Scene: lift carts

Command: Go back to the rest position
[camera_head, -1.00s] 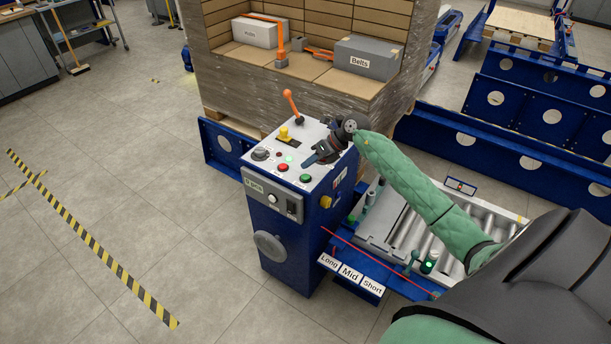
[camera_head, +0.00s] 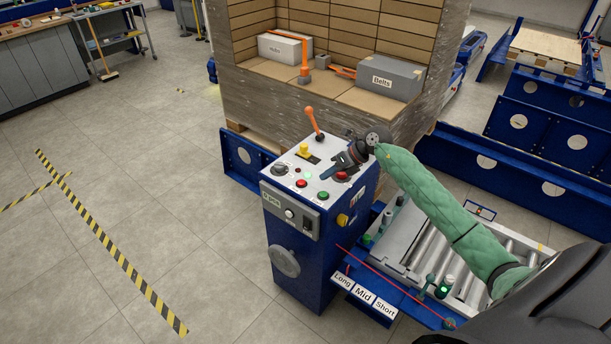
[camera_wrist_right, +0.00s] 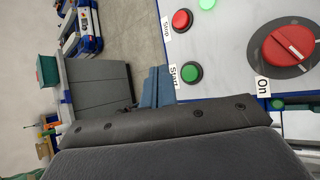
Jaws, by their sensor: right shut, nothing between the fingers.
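My right gripper (camera_head: 340,165) is shut and empty above the top panel of the blue control box (camera_head: 305,245). It sits just behind the green button (camera_head: 323,195) and appears to be clear of the panel. A red button (camera_head: 302,183) is to its left, and a red rotary switch (camera_head: 341,175) shows partly beside it. The right wrist view shows the red button (camera_wrist_right: 182,20), the green button (camera_wrist_right: 191,72) and the rotary switch (camera_wrist_right: 290,45) marked "On". The dark gripper body fills the lower part of that view. My left gripper is not in view.
An orange-handled lever (camera_head: 313,122) and a yellow switch (camera_head: 303,150) stand up from the panel. A wrapped pallet load (camera_head: 250,98) stands behind. A roller conveyor (camera_head: 470,268) lies under my right arm. Open floor (camera_head: 130,190) stretches left.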

